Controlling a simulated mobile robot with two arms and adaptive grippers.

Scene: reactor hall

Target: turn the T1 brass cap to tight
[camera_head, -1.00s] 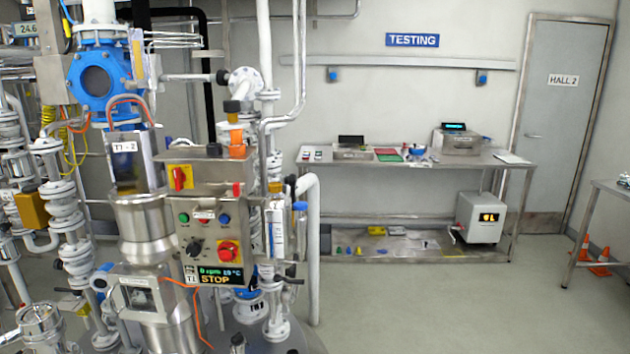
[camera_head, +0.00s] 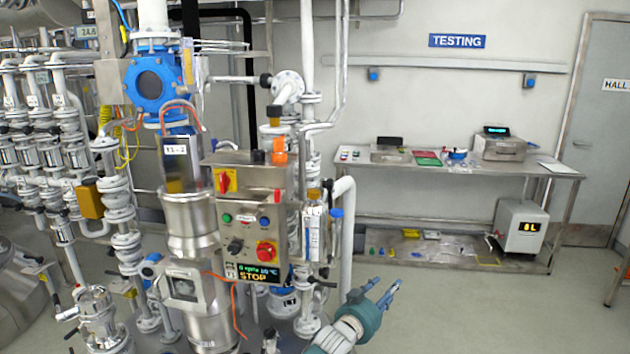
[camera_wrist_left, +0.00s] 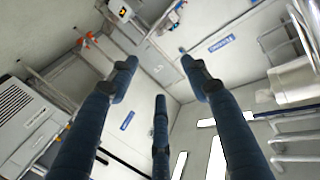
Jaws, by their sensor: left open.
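The T1 reactor stands left of centre, with a steel control box (camera_head: 247,222) on its front. The box has coloured buttons and a display (camera_head: 257,274) reading STOP. A small brass-coloured cap (camera_head: 313,194) tops a clear tube right of the box, and an amber fitting (camera_head: 274,113) sits above the box. My left gripper (camera_head: 384,291) is low, right of and below the box, apart from everything. In the left wrist view its blue fingers (camera_wrist_left: 157,85) are spread and empty. My right gripper is out of view.
A steel testing bench (camera_head: 450,167) with instruments stands along the back wall. White pipes (camera_head: 345,230) rise close to the control box's right side. Valves and pipes crowd the left. The floor (camera_head: 480,310) right of my gripper is clear.

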